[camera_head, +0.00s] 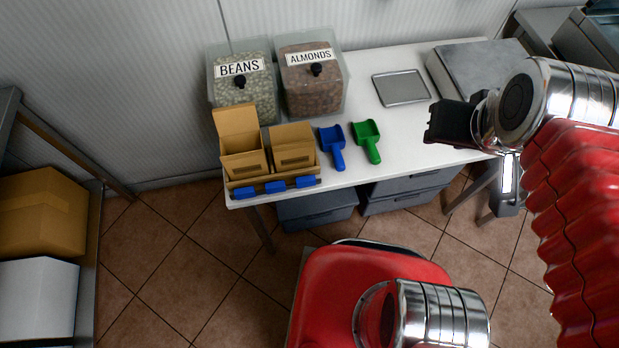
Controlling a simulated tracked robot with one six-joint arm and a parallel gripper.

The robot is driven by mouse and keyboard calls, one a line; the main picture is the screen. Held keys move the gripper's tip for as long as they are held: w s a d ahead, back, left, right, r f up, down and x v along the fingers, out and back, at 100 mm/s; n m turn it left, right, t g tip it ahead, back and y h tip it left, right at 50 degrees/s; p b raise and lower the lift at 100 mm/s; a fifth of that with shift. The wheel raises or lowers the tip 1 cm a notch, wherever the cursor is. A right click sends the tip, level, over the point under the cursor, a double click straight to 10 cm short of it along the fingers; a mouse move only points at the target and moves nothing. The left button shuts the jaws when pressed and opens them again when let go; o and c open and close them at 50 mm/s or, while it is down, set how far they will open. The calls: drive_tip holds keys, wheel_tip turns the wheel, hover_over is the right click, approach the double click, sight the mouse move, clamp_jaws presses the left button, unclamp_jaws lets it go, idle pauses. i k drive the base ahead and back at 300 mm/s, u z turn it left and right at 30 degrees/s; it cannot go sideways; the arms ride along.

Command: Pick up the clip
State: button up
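Three blue clips lie in a row along the front left edge of the white table: a left clip (244,193), a middle clip (275,187) and a right clip (306,181). They sit on or against a low brown strip in front of two cardboard boxes. My gripper (431,124) is black and hangs over the right part of the table, well to the right of the clips and apart from them. Its fingers are seen too small and dark to tell whether they are open. I see nothing held in it.
An open box (242,165) and a second box (294,159) stand behind the clips. Bins of beans (230,92) and almonds (312,92) stand at the back. A blue scoop (333,146), a green scoop (368,141) and a grey tray (401,88) lie to the right.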

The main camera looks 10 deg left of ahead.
sight(308, 181)
drive_tip(key=z, duration=0.05)
drive_tip(key=k, duration=1.6)
drive_tip(key=u, duration=1.25)
drive_tip(key=i, duration=1)
drive_tip(key=u, duration=0.1)
